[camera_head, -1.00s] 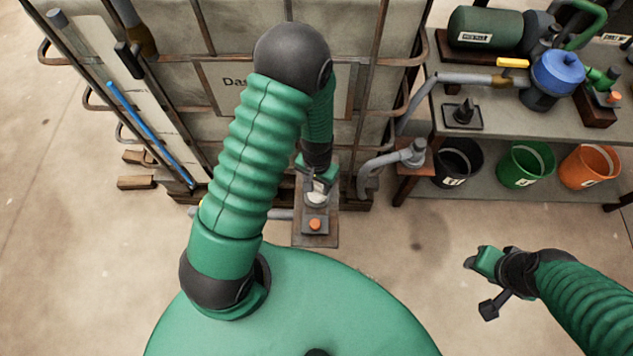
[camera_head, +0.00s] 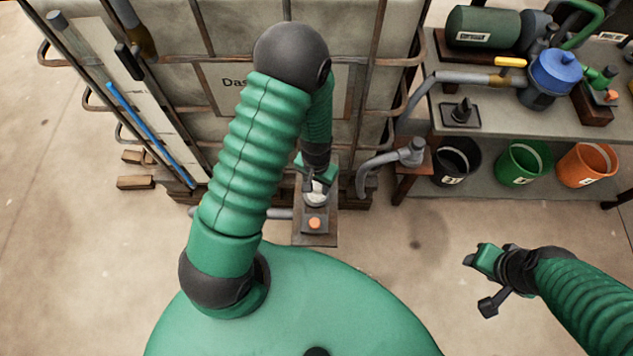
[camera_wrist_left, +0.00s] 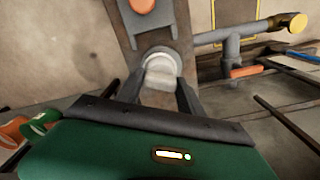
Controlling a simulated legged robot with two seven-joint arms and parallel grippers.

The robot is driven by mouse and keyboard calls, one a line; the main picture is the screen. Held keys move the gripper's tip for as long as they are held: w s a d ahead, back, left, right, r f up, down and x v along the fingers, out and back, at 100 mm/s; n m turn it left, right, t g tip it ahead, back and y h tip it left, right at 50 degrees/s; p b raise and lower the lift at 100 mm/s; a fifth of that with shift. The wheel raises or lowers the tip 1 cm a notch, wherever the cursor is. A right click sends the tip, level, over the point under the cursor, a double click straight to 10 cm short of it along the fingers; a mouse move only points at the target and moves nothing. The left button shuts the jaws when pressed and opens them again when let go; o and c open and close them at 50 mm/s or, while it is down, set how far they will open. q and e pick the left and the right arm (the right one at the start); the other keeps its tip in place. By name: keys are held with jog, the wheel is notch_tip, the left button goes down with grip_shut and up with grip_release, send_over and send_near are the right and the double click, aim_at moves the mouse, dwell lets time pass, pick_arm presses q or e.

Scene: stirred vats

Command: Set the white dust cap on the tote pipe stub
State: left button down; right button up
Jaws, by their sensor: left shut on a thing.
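The white dust cap (camera_wrist_left: 160,72) is between the fingers of my left gripper (camera_wrist_left: 160,97) in the left wrist view. A grey round rim shows around the cap's far side; I cannot tell whether the cap touches it or is seated. In the head view, my left gripper (camera_head: 317,183) is low in front of the tote (camera_head: 385,110), over a dark stand (camera_head: 326,238) with an orange button (camera_head: 315,222). My arm hides part of this area. A grey pipe with a yellow end (camera_wrist_left: 297,23) shows in the wrist view. My right gripper (camera_head: 480,280) is open and empty over the floor.
A bench (camera_head: 480,115) at the right holds a green motor (camera_head: 485,27) and a blue-topped pump (camera_head: 555,75). Black, green (camera_head: 523,163) and orange buckets stand below. A grey elbow pipe (camera_head: 385,165) is just right of my left gripper. The floor at the right front is clear.

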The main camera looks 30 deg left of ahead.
aim_at(316, 185)
pick_arm(q)
jog(key=shift+a+f, duration=0.1)
jog(key=shift+f, duration=0.1)
jog(key=shift+f+b, duration=0.4)
jog(key=c, duration=1)
grip_release()
jog(key=shift+r, duration=0.15)
notch_tip(316, 185, up, 11)
jog(key=p, duration=1)
